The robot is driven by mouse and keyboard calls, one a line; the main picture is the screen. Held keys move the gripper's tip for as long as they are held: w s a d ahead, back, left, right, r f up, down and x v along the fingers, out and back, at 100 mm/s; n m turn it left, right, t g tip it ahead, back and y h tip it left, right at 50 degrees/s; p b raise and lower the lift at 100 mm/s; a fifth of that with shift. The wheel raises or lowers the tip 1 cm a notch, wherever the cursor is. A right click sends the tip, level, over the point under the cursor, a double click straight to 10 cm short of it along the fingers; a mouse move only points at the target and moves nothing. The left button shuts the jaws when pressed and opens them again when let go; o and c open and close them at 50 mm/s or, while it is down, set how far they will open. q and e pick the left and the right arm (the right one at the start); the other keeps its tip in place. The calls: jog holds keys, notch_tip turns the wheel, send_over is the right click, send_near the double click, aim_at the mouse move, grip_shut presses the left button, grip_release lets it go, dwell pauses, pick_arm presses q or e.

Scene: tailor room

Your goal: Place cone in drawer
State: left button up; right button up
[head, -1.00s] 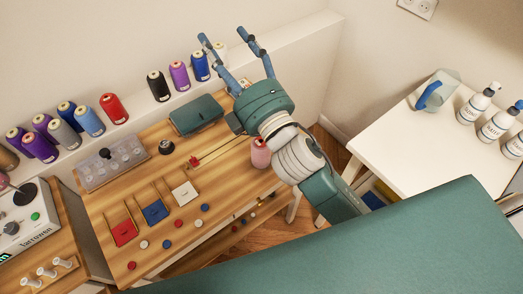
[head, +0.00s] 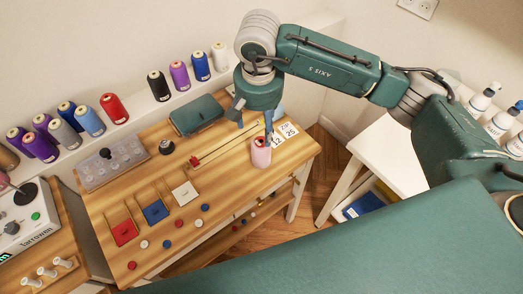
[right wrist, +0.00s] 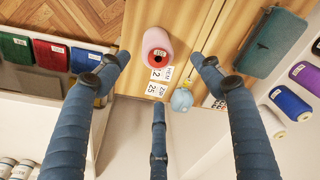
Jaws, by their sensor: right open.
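An open drawer (head: 347,212) under the white side table holds a blue item; the right wrist view shows red, green and blue labelled items there. My left gripper is out of view.
Several thread cones (head: 112,108) line the white ledge behind. A green case (head: 197,115), white number cards (head: 284,135) and a light-blue object (right wrist: 181,99) are near the pink cone. Floor shows between the tables.

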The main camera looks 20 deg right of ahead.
jog(key=p, duration=0.2)
send_over(261, 143)
jog(key=s, duration=0.1)
notch_tip(261, 143, down, 5)
jog(key=shift+a+f, duration=0.1)
jog(key=shift+f, duration=0.3)
notch_tip(261, 143, down, 4)
jog(key=shift+r+p, duration=0.2)
jog(key=shift+p, duration=1.05)
jog(key=shift+w+f, duration=0.15)
jog(key=shift+f, duration=0.4)
jog(key=c, duration=1.4)
jog(key=shift+r, duration=0.1)
jog(key=shift+c, duration=0.2)
